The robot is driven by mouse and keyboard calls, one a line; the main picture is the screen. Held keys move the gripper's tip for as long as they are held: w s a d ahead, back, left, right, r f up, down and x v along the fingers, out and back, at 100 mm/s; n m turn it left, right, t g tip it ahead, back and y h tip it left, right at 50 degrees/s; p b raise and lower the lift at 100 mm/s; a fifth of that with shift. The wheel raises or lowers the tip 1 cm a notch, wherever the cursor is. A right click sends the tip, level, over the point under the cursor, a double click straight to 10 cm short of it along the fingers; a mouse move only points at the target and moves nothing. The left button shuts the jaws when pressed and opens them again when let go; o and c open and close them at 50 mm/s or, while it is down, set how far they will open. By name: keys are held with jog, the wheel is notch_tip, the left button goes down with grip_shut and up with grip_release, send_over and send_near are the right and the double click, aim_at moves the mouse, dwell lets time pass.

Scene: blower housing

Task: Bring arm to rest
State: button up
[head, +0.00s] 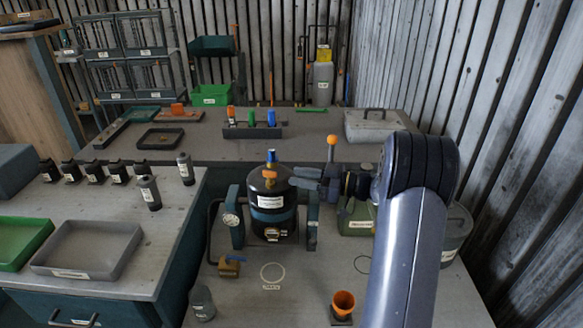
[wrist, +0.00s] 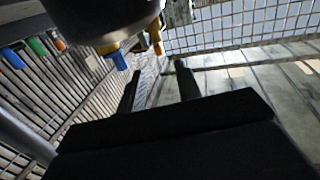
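My gripper (head: 301,177) points left in the head view, close to the upper right side of a black vessel (head: 270,212). In the wrist view my gripper (wrist: 159,70) has its two fingers apart with nothing between them. The vessel has a blue fitting (head: 271,156) on top and an orange fitting (head: 269,175) on its upper front. In the wrist view the dark vessel (wrist: 95,18) is at the top, with the blue fitting (wrist: 118,58) and an orange fitting (wrist: 155,38) hanging into view. I cannot tell whether the gripper touches the vessel.
A round gauge (head: 230,220) sits left of the vessel. An orange cup (head: 343,303) stands at the front. A green container (head: 357,217) is behind my arm. A rack with coloured pieces (head: 252,130) and a grey case (head: 372,124) are at the back. A corrugated wall (head: 500,110) stands right.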

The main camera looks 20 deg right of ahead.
aim_at(264, 171)
jog(key=p+x, duration=0.2)
jog(key=x, duration=0.9)
jog(key=shift+d, duration=0.1)
jog(key=shift+s, duration=0.1)
